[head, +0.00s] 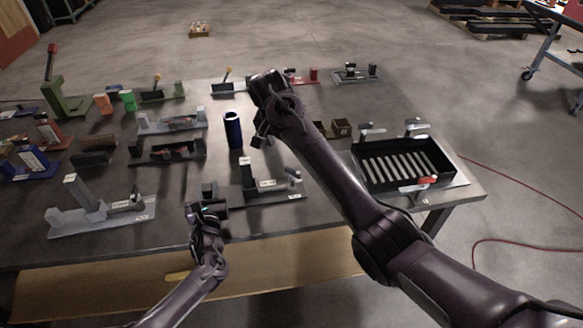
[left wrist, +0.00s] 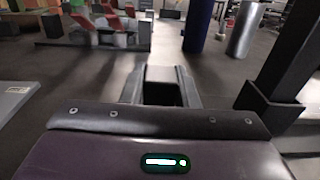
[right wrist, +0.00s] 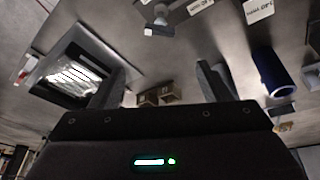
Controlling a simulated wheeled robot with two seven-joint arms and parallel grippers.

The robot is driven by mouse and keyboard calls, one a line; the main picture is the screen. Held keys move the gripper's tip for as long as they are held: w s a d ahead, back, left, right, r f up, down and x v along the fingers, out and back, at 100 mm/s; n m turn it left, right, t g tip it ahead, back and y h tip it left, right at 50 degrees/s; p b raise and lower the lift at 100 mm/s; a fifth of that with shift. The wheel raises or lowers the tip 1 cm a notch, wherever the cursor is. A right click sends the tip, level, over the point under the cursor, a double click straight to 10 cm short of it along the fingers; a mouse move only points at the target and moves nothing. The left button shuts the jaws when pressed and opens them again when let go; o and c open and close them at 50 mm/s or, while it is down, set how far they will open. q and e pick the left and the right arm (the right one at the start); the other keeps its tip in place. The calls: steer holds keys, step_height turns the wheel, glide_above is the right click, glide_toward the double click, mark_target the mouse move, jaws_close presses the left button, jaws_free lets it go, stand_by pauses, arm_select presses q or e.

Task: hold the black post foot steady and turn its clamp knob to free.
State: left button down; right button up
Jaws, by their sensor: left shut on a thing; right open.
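My right gripper (right wrist: 161,82) is open and empty, raised above the table right of the blue cylinder (head: 233,130).
A grey fixture (head: 100,213) stands at the front left, and dark fixtures (head: 167,150) behind. A black slotted tray (head: 400,164) with clamps is at the right; small brown boxes (head: 341,128) lie left of it.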

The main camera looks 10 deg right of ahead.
mark_target(292, 170)
steer(key=f+m, duration=0.1)
steer(key=f, duration=0.3)
steer(key=w+d+f+m, duration=0.1)
steer(key=f, duration=0.3)
steer(key=w+f+m, duration=0.1)
steer(key=f, duration=0.3)
steer(key=shift+d+h, duration=0.4)
steer(key=c, duration=1)
